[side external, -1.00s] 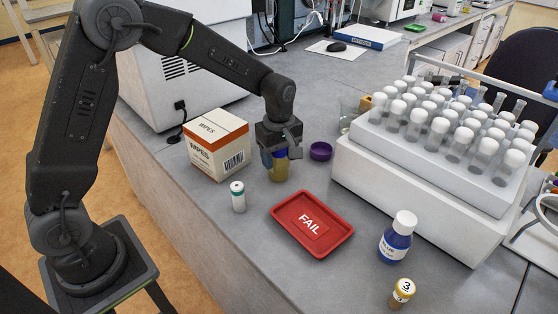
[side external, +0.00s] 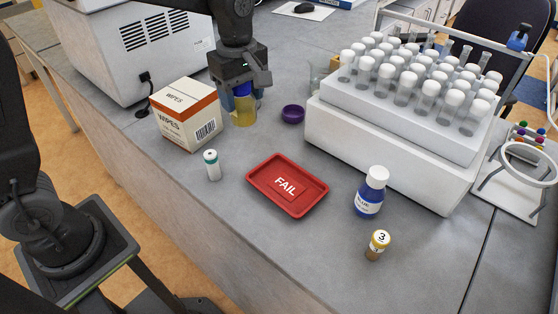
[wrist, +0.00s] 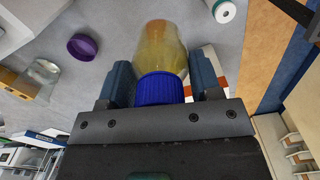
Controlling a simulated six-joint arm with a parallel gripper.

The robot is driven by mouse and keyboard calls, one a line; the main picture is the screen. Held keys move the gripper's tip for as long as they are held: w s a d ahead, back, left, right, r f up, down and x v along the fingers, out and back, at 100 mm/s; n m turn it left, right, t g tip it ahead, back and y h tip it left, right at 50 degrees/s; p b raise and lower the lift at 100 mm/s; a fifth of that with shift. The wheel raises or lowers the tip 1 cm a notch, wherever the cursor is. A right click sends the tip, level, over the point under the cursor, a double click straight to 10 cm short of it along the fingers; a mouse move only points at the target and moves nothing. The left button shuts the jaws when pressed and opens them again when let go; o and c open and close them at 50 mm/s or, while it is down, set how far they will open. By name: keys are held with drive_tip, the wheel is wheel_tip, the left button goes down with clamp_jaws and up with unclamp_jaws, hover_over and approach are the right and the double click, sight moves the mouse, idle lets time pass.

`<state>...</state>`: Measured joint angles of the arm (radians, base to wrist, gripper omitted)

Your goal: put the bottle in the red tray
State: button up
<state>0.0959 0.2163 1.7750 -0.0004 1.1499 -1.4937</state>
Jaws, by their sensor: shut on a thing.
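My gripper (side external: 243,92) is shut on a clear yellowish bottle with a blue cap (side external: 244,112) and holds it upright, apparently a little above the counter, beside the wipes box. In the wrist view the bottle (wrist: 163,50) sits between the two fingers of my gripper (wrist: 162,78), its blue cap nearest the palm. The fingers hide part of the bottle's sides. The red tray (side external: 262,177), labelled FAIL, lies empty on the counter, nearer the camera and right of the bottle.
A wipes box (side external: 186,117) stands close left of the bottle. A small white vial (side external: 212,166) stands left of the tray. A blue bottle with a white cap (side external: 370,193) and a vial marked 3 (side external: 377,246) stand to its right. A purple cap (side external: 293,114) and a tube rack (side external: 400,120) lie beyond.

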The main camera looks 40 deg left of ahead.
drive_tip(key=shift+s+d+f, duration=0.15)
drive_tip(key=shift+d+f, duration=1.65)
drive_tip(key=shift+d, duration=0.25)
drive_tip(key=shift+s+d+f, duration=0.1)
drive_tip(key=shift+d+f, duration=1.7)
drive_tip(key=shift+d, duration=0.3)
drive_tip(key=shift+s+d+f, duration=0.15)
drive_tip(key=shift+d+f, duration=1.65)
drive_tip(key=shift+d, duration=0.25)
drive_tip(key=shift+f, duration=0.2)
drive_tip(key=o, duration=1.1)
drive_tip(key=shift+c, duration=0.2)
